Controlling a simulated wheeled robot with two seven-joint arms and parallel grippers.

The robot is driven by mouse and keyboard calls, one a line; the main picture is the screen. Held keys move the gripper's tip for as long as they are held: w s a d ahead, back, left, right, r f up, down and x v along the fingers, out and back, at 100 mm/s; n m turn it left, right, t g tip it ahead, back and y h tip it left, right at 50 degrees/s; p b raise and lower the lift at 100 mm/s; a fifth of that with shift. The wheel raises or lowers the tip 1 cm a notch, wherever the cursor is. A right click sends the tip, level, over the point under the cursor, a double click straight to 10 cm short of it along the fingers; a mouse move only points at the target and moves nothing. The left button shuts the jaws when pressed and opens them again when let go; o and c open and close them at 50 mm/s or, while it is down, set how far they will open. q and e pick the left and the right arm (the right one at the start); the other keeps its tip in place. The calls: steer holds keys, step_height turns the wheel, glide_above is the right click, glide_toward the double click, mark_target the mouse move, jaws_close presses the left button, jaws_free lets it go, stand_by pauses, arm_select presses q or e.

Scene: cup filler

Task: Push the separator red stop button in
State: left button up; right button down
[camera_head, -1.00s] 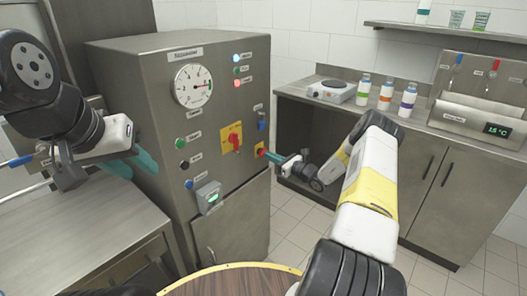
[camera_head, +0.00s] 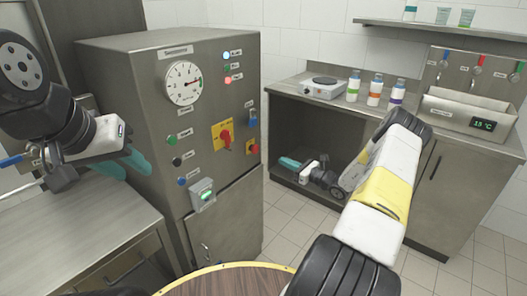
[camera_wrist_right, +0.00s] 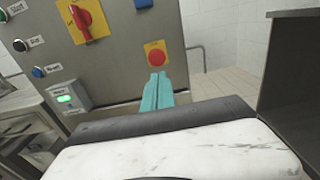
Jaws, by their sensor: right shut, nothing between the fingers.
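The separator (camera_head: 165,60) is a grey steel cabinet at the centre left in the head view. Its red stop button (camera_head: 252,147) is on a small yellow plate, low at the right of the front panel; it also shows in the right wrist view (camera_wrist_right: 156,57). I cannot tell how deep the button sits. My right gripper (camera_head: 282,161) is shut and empty, apart from the button to its right; its teal fingertips (camera_wrist_right: 158,77) appear just below the button in the wrist view. My left gripper (camera_head: 124,163) is open and empty, left of the cabinet.
A red rotary switch (camera_head: 224,135) on a larger yellow plate is left of the stop button. A box with a green display (camera_head: 202,195) juts from the panel below. A counter (camera_head: 325,104) with a hotplate (camera_head: 319,87) and bottles stands right; a steel table (camera_head: 75,230) stands left.

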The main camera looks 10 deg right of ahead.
steer(key=shift+v, duration=1.05)
steer(key=shift+r, duration=0.15)
steer(key=s+a+r+n+g, duration=0.6)
steer(key=a+r+n, duration=0.2)
steer(key=a+r, duration=0.15)
steer(key=s+a+r+n+g, duration=0.5)
steer(key=s+a+r+n, duration=0.25)
steer(key=r, duration=0.25)
steer(key=s+r+n+t+h, duration=0.1)
steer(key=s+r+n+h, duration=0.3)
steer(key=s, duration=0.7)
steer(key=s+d+r+n+t+h, duration=0.1)
steer(key=s+r+n+t+h, duration=0.1)
steer(key=s+r+n+h, duration=0.2)
steer(key=s+r+n, duration=0.3)
steer(key=s+n, duration=0.2)
steer(key=s, duration=0.2)
steer(key=shift+s+d+r+h, duration=0.25)
steer(key=shift+s+r+h, duration=0.15)
steer(key=shift+n, duration=0.25)
